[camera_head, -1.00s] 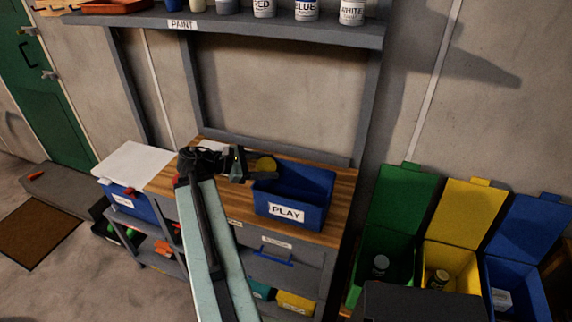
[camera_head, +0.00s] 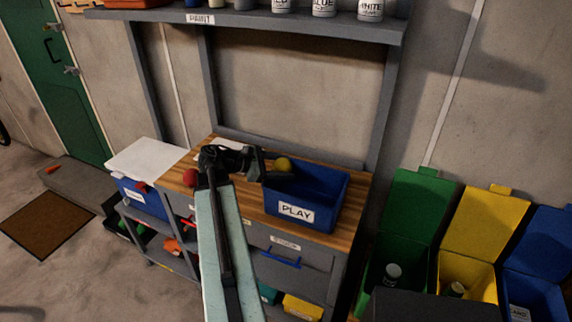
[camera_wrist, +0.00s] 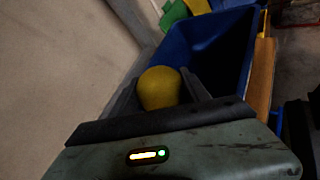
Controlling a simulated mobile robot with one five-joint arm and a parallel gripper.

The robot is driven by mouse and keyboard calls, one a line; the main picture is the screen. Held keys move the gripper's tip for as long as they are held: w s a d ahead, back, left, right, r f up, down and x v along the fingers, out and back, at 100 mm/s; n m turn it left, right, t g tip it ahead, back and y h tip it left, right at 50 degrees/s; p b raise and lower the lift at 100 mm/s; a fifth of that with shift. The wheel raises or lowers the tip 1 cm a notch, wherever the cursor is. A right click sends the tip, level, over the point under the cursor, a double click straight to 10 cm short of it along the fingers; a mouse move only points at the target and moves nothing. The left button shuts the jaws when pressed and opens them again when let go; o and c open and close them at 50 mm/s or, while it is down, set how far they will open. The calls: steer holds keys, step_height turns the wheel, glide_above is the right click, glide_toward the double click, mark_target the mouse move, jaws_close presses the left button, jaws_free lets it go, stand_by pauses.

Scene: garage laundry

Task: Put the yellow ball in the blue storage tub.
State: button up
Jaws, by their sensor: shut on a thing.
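The yellow ball (camera_head: 283,164) is held between the fingers of my gripper (camera_head: 270,166), at the upper left rim of the blue storage tub (camera_head: 327,213). The tub is labelled PLAY and stands on the wooden bench top. In the wrist view the ball (camera_wrist: 159,88) sits between the two dark fingers, with the open tub (camera_wrist: 208,48) just beyond and to the right. My gripper is shut on the ball. Whether the ball is over the tub's opening or just beside its rim I cannot tell exactly. The part of the tub I see inside looks empty.
A red ball (camera_head: 190,177) lies on the bench's left part. A white-lidded box (camera_head: 146,158) stands left of the bench. Green (camera_head: 413,212), yellow (camera_head: 476,228) and blue bins with raised lids stand to the right. A paint shelf (camera_head: 250,22) hangs above.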

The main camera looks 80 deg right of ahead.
steer(key=shift+f+b, duration=0.5)
steer(key=shift+f, duration=0.1)
steer(key=o, duration=1.4)
steer(key=shift+r, duration=0.15)
steer(key=shift+r+p, duration=0.4)
steer(key=shift+p, duration=0.15)
steer(key=p+v, duration=0.4)
steer(key=v, duration=0.8)
steer(key=shift+r+p, duration=0.2)
steer(key=shift+p, duration=0.1)
